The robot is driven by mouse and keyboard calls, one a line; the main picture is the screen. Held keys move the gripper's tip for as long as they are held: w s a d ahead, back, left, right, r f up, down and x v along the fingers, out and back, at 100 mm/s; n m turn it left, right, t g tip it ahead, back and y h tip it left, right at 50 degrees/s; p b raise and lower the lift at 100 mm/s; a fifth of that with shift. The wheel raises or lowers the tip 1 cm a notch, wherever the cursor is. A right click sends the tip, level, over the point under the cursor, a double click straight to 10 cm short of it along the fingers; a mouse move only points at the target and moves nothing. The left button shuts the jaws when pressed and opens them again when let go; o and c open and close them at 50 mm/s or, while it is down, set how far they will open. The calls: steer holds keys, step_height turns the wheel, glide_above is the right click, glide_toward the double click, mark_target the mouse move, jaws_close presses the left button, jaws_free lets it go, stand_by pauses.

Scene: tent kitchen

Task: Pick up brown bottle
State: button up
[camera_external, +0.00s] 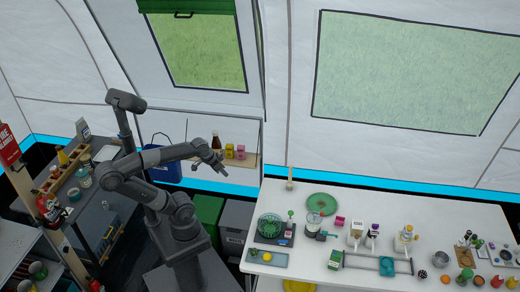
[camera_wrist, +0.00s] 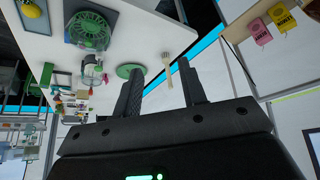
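The brown bottle (camera_external: 216,142) stands upright on a small wall shelf in the external view, left of two small boxes. My gripper (camera_external: 222,170) is in front of and below it in that view, apart from it. In the wrist view my gripper (camera_wrist: 160,75) is open, with two dark fingers apart and nothing between them. A dark brown shape (camera_wrist: 313,140) at the right edge of the wrist view may be part of the bottle; most of it is cut off.
A yellow box (camera_external: 229,150) and a pink box (camera_external: 241,152) stand right of the bottle on the shelf. A white table (camera_external: 300,255) with many kitchen items lies to the right. A blue bin (camera_external: 165,168) hangs or stands left of the shelf. A wooden utensil (camera_wrist: 167,62) shows beyond the fingers.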

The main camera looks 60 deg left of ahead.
steer(key=shift+o, duration=0.4)
steer(key=o, duration=0.5)
